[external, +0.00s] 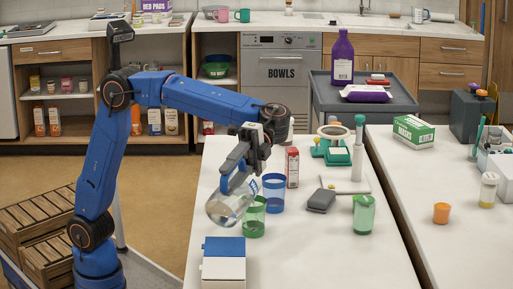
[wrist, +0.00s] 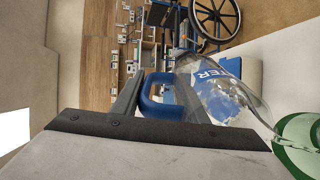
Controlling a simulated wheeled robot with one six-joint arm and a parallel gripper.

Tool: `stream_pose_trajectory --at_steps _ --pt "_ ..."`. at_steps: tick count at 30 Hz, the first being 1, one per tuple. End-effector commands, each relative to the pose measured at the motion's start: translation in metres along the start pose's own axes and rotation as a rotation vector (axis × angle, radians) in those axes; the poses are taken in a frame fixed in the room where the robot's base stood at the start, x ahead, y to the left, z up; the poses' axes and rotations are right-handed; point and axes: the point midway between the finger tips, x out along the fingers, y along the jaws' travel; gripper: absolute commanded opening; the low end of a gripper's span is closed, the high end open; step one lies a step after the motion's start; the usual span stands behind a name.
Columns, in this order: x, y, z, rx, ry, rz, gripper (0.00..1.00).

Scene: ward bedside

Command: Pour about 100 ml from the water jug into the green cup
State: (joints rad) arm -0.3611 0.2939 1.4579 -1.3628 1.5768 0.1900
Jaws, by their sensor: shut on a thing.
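The water jug (external: 228,208) is clear with a blue handle and a blue label, and it is strongly tilted above the table. My gripper (external: 244,160) is shut on its handle; the wrist view shows the handle (wrist: 158,97) and the jug body (wrist: 222,98). A green cup (external: 254,218) stands upright on the table by the jug's lower right end. In the wrist view this cup (wrist: 298,140) is partly cut off, and a pale streak like water runs from the jug's lip over it. The cup's fill level is unclear. Another green cup (external: 364,215) stands farther right.
A blue cup (external: 274,192) stands close behind the near green cup. A red-and-white carton (external: 292,167), a grey block (external: 321,200) and a white stand with a green-topped column (external: 358,160) are beyond. A blue-and-white box (external: 223,262) lies in front. The table's right front is clear.

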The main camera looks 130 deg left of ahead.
Motion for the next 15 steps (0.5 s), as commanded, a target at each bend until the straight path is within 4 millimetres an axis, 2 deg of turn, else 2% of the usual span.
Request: stream_pose_trajectory --at_steps 15 --pt "-0.0048 0.0019 -0.0001 0.000 0.001 0.024 0.01"
